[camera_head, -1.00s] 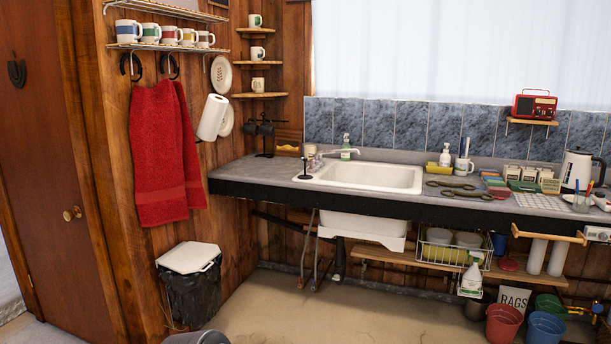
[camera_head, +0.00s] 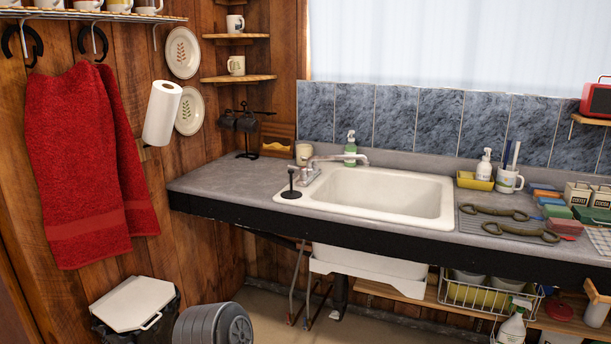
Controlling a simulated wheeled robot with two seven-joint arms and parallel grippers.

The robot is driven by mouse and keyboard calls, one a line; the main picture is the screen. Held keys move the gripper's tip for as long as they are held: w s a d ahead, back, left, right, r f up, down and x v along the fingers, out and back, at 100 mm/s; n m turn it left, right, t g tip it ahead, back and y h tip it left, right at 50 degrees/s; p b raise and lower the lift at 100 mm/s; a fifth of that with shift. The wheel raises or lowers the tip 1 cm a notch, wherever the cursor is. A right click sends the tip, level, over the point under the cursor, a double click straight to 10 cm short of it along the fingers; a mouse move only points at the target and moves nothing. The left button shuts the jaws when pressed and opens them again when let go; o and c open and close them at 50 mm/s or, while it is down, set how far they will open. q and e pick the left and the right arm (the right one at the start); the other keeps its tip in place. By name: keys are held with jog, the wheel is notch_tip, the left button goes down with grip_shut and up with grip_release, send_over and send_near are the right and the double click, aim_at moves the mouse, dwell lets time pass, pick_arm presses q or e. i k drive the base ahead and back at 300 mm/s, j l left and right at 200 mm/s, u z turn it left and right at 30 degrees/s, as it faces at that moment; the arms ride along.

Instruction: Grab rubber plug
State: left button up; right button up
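A black rubber plug (camera_head: 291,184) with a flat round base and a thin upright stem stands on the left rim of the white sink (camera_head: 388,191). It is upright, left of the chrome faucet (camera_head: 312,172), and nothing covers it. The sink is set into a grey counter (camera_head: 232,183) with a black front edge. Neither of my grippers is in view, so I cannot see whether they are open or shut.
A soap bottle (camera_head: 350,148) and a beige cup (camera_head: 304,153) stand behind the faucet. A black mug stand (camera_head: 247,135) is at the counter's back left. Hoof tools (camera_head: 520,232) lie to the right. The counter's left front is clear. A white-lidded bin (camera_head: 132,303) stands below left.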

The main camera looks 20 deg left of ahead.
aim_at(291, 193)
jog(key=i+j, duration=0.15)
jog(key=i, duration=0.35)
jog(key=i+j, duration=0.1)
jog(key=i, duration=0.45)
jog(key=i+j, duration=0.15)
jog(key=i, duration=0.35)
